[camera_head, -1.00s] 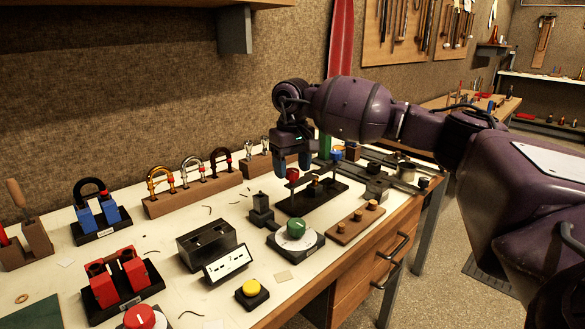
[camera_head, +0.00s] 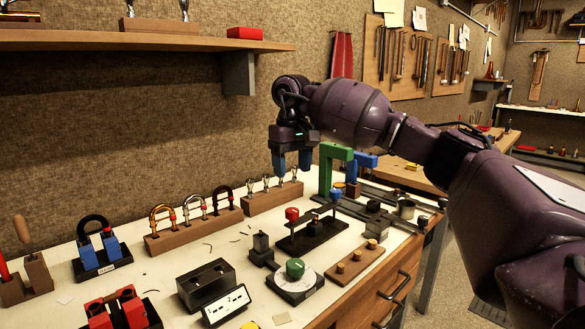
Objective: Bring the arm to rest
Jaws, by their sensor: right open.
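My right gripper (camera_head: 293,161) hangs from the purple arm that comes in from the right. Its blue fingers point down, apart and empty, above the back of the workbench (camera_head: 210,246). In the picture it is just above a wooden block with small upright metal pieces (camera_head: 272,194) and left of a green frame (camera_head: 325,170). It appears clear of both. My left gripper is not in view.
A wall shelf (camera_head: 120,41) is above left. A blue frame (camera_head: 354,168) is right.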

